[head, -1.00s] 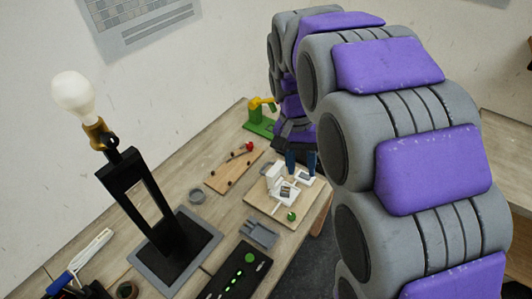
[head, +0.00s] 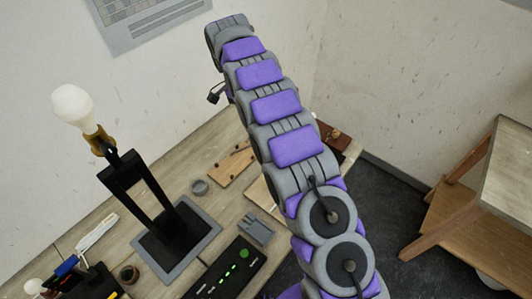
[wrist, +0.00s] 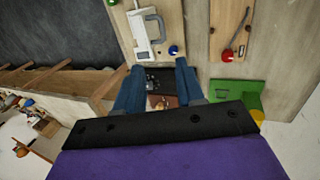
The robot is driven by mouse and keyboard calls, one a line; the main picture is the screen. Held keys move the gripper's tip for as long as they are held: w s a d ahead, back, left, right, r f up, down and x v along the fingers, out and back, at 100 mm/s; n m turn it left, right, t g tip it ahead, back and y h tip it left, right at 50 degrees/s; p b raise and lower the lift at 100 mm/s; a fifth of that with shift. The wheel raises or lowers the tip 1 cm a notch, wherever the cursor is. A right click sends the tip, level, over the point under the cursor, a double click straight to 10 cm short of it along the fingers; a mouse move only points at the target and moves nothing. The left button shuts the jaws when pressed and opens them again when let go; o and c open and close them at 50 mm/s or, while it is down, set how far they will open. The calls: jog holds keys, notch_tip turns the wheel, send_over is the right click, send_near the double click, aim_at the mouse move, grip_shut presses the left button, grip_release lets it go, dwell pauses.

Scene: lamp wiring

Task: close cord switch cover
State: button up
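The white cord switch (wrist: 139,36) sits on a light wooden board (wrist: 180,18) in the upper part of the wrist view. In the head view my arm hides the switch, and the gripper fingers do not show.
A second board (wrist: 229,30) with a cord lies beside the first, and a green stand (wrist: 236,93) is lower right. In the head view, a lamp (head: 72,108) on a black stand, a black panel with green lights (head: 225,275) and a grey tray (head: 257,230) occupy the table.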

jog(key=b+x, duration=0.8)
jog(key=x, duration=0.9)
jog(key=shift+f, duration=0.4)
jog(key=shift+w+a, duration=0.1)
jog(key=shift+w, duration=0.05)
jog(key=shift+c, duration=0.2)
grip_shut()
dwell(0.9)
